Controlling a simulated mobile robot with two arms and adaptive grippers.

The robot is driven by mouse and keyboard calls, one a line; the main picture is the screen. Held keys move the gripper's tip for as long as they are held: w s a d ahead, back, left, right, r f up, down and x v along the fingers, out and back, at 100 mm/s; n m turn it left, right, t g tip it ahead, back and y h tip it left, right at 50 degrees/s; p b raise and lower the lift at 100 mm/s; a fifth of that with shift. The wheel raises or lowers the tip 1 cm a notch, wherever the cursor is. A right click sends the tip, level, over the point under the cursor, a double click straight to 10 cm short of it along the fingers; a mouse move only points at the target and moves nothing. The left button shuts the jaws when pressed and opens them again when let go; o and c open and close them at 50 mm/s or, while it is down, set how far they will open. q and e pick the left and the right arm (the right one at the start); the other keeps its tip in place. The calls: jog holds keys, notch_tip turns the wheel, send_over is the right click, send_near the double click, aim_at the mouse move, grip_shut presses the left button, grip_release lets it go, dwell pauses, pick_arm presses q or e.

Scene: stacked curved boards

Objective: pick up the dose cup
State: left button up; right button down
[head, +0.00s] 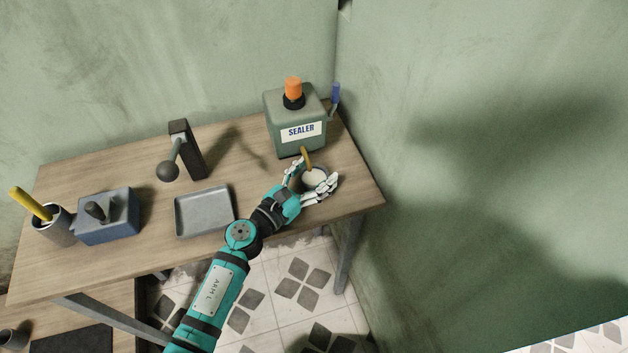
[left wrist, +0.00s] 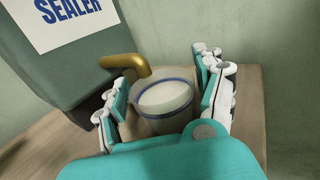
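The dose cup (head: 314,177) stands near the right end of the wooden table, below the curved brass spout (head: 307,157) of the green sealer container (head: 296,112). In the left wrist view the dose cup (left wrist: 165,99) is translucent grey with a blue rim and a whitish inside. My left gripper (head: 317,172) is open, with its white-and-teal fingers on both sides of the cup. In the left wrist view a gap shows between the cup and the right-hand finger; the left-hand finger is close, and I cannot tell if it touches. My right gripper is out of view.
The sealer container with its orange cap stands close behind the cup, and the brass spout (left wrist: 126,64) reaches over near it. A grey tray (head: 204,232), a dark stand with a ball lever (head: 187,150) and a blue-grey box (head: 118,228) are farther left. A green wall is at right.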

pick_arm(q)
jog(key=c, duration=1)
jog(key=shift+w, duration=0.1)
